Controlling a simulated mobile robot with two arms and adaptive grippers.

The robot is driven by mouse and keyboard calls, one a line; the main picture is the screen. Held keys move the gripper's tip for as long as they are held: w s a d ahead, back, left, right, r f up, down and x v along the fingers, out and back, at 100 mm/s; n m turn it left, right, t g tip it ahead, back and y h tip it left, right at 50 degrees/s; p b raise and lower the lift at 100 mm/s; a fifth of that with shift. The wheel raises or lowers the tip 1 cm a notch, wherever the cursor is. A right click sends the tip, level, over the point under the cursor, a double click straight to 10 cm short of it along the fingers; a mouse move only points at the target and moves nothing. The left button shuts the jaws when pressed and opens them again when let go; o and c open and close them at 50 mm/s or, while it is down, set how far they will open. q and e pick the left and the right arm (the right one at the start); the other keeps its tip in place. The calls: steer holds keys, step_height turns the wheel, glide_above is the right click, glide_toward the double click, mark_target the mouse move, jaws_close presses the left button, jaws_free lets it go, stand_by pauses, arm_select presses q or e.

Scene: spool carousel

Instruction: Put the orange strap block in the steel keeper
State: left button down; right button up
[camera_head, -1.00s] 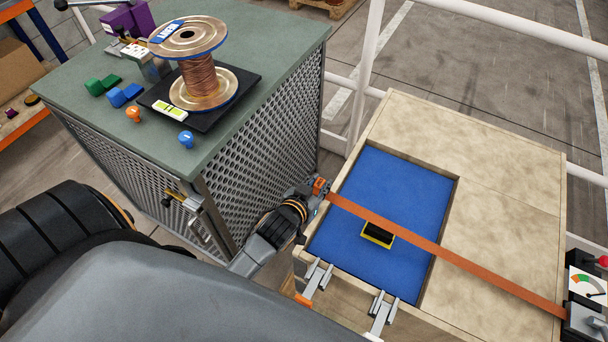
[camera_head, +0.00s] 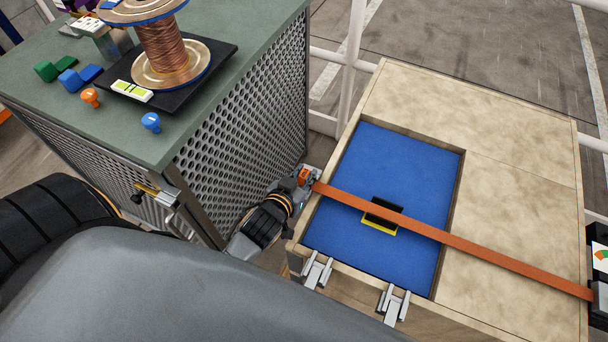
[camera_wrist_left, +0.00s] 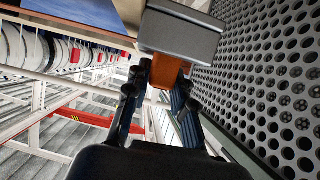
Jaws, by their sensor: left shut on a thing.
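My left gripper (camera_head: 305,178) is shut on the orange strap block (camera_head: 304,173) beside the left edge of the wooden crate (camera_head: 520,130). The block also shows orange between the fingers in the left wrist view (camera_wrist_left: 168,72), partly hidden by a grey box-shaped part. An orange strap (camera_head: 450,239) runs from the block across the crate to its right side. Two steel brackets, which look like keepers, sit on the crate's front edge: one at left (camera_head: 317,271), one further right (camera_head: 394,304). Both are apart from the gripper. My right gripper is not in view.
A blue-floored recess (camera_head: 400,165) in the crate holds a black and yellow block (camera_head: 378,226), partly under the strap. A green-topped cabinet (camera_head: 225,75) with perforated sides stands close left of my gripper and carries a copper spool (camera_head: 165,45). A gauge device (camera_head: 598,262) is at right.

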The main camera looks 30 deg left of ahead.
arm_select(q)
steer(key=shift+s+r, duration=0.15)
steer(key=c, duration=1.1)
jaws_free()
steer(key=shift+f, duration=0.2)
steer(key=shift+c, duration=0.2)
steer(key=shift+r, duration=0.15)
steer(key=v, duration=1.2)
steer(key=shift+b, duration=0.3)
